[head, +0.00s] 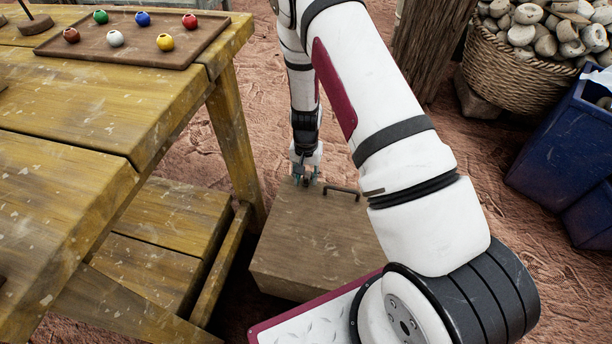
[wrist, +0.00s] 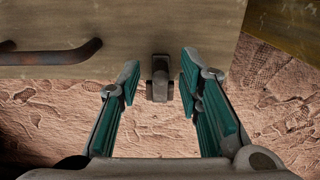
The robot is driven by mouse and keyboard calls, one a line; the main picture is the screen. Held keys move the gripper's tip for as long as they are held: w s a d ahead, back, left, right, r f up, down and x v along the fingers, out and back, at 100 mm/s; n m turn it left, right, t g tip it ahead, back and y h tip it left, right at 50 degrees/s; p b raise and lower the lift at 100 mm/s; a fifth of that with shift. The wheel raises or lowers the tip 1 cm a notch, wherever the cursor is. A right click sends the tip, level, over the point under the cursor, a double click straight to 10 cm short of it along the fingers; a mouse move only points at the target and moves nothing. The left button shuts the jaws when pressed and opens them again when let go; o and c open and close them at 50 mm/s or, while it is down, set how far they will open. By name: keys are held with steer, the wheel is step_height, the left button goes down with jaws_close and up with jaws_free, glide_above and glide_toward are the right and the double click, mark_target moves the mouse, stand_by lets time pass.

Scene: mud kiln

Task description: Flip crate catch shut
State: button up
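A wooden crate (head: 314,245) stands on the ground beside the table, and its board also shows across the top of the wrist view (wrist: 120,20). A small dark metal catch (wrist: 161,80) sits at the crate's edge, with its lower part beyond that edge. My gripper (wrist: 158,88) is open, with one green-padded finger on each side of the catch and a gap on both sides. No contact shows. In the head view my gripper (head: 306,180) is at the crate's far edge, and the catch is hidden there.
A dark bar handle (head: 341,190) lies on the crate top, right of my gripper. The wooden table (head: 80,110) stands close on the left with a tray (head: 135,52) of coloured balls. A basket of stones (head: 515,75) and a blue bin (head: 560,150) stand right. Bare ground lies beyond the crate.

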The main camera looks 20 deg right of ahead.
step_height(320, 180, up, 12)
stand_by(0.5)
stand_by(0.3)
step_height(320, 180, up, 13)
steer(key=n+y, duration=0.1)
steer(key=n, duration=0.1)
glide_above(306, 178)
steer(key=s+a, duration=0.4)
steer(key=s, duration=0.1)
steer(key=s+a+r+n, duration=0.1)
steer(key=s+a+r, duration=0.1)
steer(key=s+r, duration=0.7)
steer(key=s+d+r+n+h, duration=0.15)
steer(key=s+r, duration=0.25)
steer(key=s, duration=0.7)
steer(key=s+r+n+y, duration=0.1)
steer(key=s+r+n, duration=0.3)
steer(key=s, duration=0.8)
step_height(306, 178, up, 38)
steer(key=m+t+p, duration=0.1)
steer(key=t+p, duration=0.3)
steer(key=p, duration=3.1)
steer(key=shift+f, duration=0.2)
